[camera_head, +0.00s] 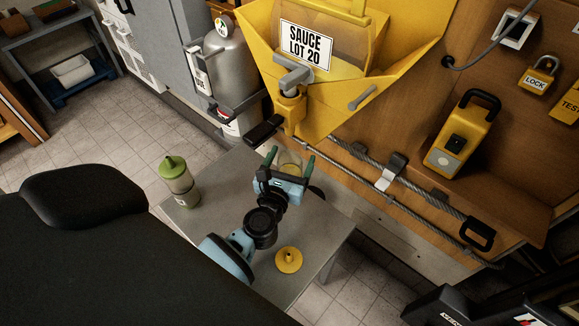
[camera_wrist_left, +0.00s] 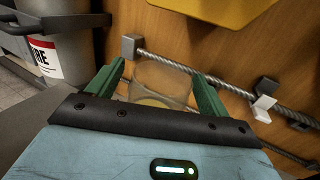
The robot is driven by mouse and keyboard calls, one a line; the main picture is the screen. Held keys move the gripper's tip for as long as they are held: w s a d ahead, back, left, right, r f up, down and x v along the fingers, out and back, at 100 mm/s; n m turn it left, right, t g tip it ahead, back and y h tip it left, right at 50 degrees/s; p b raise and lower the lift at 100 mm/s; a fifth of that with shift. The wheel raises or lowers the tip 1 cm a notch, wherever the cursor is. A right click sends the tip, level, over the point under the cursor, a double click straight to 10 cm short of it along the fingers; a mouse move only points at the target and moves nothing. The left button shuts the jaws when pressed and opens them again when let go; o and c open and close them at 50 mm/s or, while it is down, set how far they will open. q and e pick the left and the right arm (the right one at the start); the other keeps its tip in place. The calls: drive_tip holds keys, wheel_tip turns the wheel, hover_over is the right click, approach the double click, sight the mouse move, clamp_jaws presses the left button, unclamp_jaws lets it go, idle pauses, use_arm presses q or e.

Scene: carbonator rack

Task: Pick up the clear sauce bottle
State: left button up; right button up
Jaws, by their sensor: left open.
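The clear sauce bottle (camera_head: 290,163) is an open, see-through container on the grey table, under the yellow hopper's spout. Yellow shows at its bottom. In the left wrist view the clear bottle (camera_wrist_left: 160,82) appears between two green fingers, its lower part hidden by the gripper body. My left gripper (camera_head: 289,156) is open, with one finger to each side of the bottle in the picture; I cannot tell whether they touch it. The left gripper also shows in the wrist view (camera_wrist_left: 158,72). My right gripper is not in view.
A green-capped bottle (camera_head: 178,180) stands at the table's left side. A yellow cap (camera_head: 289,261) lies on the table (camera_head: 225,223) near my arm. A cable rail (camera_head: 385,182) runs behind.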

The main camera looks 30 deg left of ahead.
use_arm(q)
drive_tip(key=shift+w+a, duration=0.15)
drive_tip(key=shift+w, duration=0.35)
drive_tip(key=c, duration=1.7)
drive_tip(key=shift+r, duration=0.15)
